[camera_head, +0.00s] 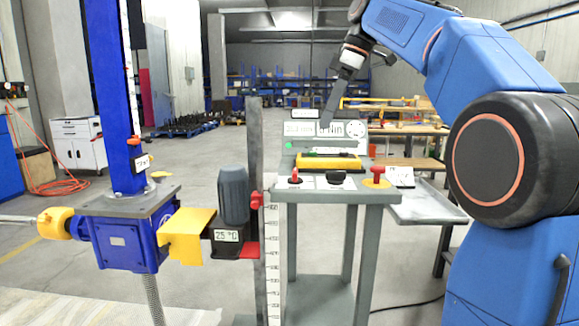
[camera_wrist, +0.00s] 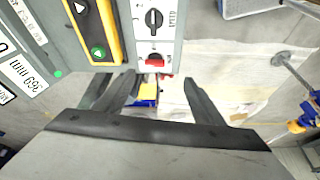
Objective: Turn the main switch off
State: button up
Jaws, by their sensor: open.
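A grey control console (camera_head: 340,195) stands in the middle of the head view. On its front top are a red handle on a white plate (camera_head: 294,179), a black knob (camera_head: 335,178) and a red knob on a yellow base (camera_head: 376,174). I cannot read which is marked main switch. In the wrist view the red handle (camera_wrist: 155,61) is beyond the fingertips, below the black knob (camera_wrist: 153,18), which is labelled SPEED. My gripper (camera_head: 327,124) points down above the back of the console. In the wrist view its fingers (camera_wrist: 160,80) are apart, with nothing held between them.
A yellow control unit (camera_head: 328,162) lies on the console before a display panel (camera_head: 300,129). A blue screw jack (camera_head: 120,237) with a motor (camera_head: 233,195) stands left, beside a ruler post. A grey tray (camera_head: 428,208) is at the right. Open air surrounds my gripper.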

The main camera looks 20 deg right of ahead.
jog(key=w+r+n, duration=0.2)
send_near(295, 170)
jog(key=x, duration=0.8)
jog(key=shift+s+f, duration=0.15)
jog(key=shift+f, duration=0.05)
jog(key=c, duration=1)
